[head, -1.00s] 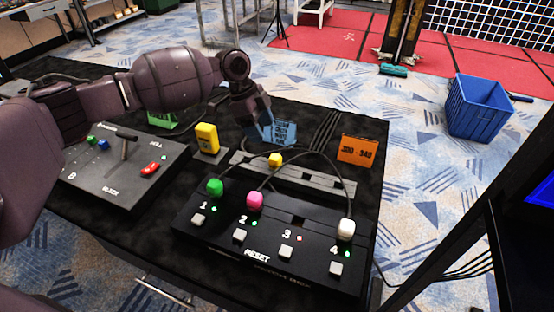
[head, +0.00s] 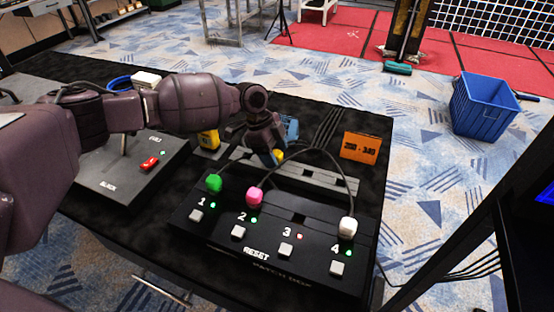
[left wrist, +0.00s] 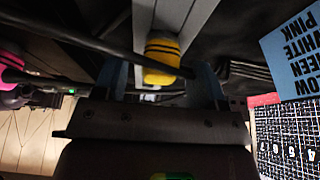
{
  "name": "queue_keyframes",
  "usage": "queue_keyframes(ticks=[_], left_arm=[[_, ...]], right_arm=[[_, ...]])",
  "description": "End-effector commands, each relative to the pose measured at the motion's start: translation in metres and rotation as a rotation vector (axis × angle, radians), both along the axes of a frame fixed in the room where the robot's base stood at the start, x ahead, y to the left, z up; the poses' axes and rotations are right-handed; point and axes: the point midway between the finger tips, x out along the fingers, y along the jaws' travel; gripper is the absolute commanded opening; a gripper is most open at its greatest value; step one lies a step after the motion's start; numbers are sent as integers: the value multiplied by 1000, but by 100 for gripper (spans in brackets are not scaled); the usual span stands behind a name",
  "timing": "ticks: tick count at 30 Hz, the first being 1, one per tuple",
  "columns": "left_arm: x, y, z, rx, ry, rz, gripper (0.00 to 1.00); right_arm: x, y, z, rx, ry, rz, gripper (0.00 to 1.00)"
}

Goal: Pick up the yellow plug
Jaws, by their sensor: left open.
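The yellow plug (head: 280,155) sits in the grey strip behind the black patch box, mostly hidden by my left gripper (head: 268,158) in the head view. In the left wrist view the yellow plug (left wrist: 162,58) stands between the two blue fingers of my left gripper (left wrist: 163,85). The fingers are open, with gaps visible on both sides of the plug. A dark cable passes across the plug in this view. My right gripper is not in view.
Green (head: 214,183), pink (head: 254,197) and white (head: 347,228) plugs sit in the black box (head: 300,215), their cables arching behind them. A blue sign (head: 290,127) and an orange sign (head: 360,147) stand behind. A lever panel (head: 130,175) is on the left.

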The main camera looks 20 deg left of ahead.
Motion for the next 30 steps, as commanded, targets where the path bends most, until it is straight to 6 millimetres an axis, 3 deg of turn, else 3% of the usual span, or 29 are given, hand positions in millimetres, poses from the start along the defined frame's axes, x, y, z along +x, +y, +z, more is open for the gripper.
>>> queue_keyframes(ticks=[3,11,21,30], left_arm=[[0,-3,-9,0,-1,1,65],[0,-4,-10,0,-2,1,65],[0,-4,-10,0,-1,2,14],[0,-4,-7,-1,-3,1,12]], right_arm=[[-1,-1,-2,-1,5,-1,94],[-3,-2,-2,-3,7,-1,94],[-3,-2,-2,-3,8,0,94],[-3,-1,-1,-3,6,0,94]])
